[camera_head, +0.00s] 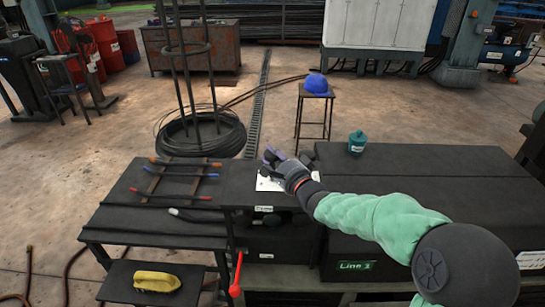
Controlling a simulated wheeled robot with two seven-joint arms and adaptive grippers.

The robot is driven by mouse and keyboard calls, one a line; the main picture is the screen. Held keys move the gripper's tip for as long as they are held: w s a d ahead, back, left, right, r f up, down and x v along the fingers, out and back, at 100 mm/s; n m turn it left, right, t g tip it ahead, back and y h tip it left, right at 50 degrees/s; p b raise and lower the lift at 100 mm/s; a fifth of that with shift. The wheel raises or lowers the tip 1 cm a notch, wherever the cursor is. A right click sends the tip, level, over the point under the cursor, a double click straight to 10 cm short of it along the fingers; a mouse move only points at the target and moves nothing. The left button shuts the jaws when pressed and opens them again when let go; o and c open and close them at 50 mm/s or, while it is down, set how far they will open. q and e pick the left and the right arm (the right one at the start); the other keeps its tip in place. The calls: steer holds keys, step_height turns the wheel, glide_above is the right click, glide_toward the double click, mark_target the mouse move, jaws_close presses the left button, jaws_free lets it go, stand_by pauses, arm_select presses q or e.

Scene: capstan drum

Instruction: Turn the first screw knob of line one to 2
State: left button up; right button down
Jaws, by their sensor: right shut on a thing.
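My right gripper (281,161) reaches in from the right on the green-sleeved arm. It is over the small pale plate (268,184) on the dark machine top, and its fingers are shut on the screw knob, which the hand hides almost fully. How far the knob is turned and any numbers on its scale are too small to read. The dark machine housing (430,200) carries a green label (356,266) that starts with "Line". My left gripper is not in view.
A red-handled lever (236,274) stands in front. A side table (130,222) at the left holds rods, and a yellow cloth (156,281) lies lower. A teal canister (357,142) stands on the housing. A blue cap (316,84) sits on a stool behind, near a wire coil (200,135).

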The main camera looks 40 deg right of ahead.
steer(key=shift+a+f, duration=0.1)
steer(key=shift+f, duration=0.4)
steer(key=c, duration=0.9)
jaws_free()
steer(key=shift+r, duration=0.2)
steer(key=shift+r, duration=0.1)
steer(key=s, duration=1)
steer(key=shift+s+a, duration=0.2)
steer(key=shift+a, duration=0.2)
steer(key=shift+s+a, duration=0.15)
steer(key=shift+s, duration=0.65)
steer(key=shift+c, duration=0.3)
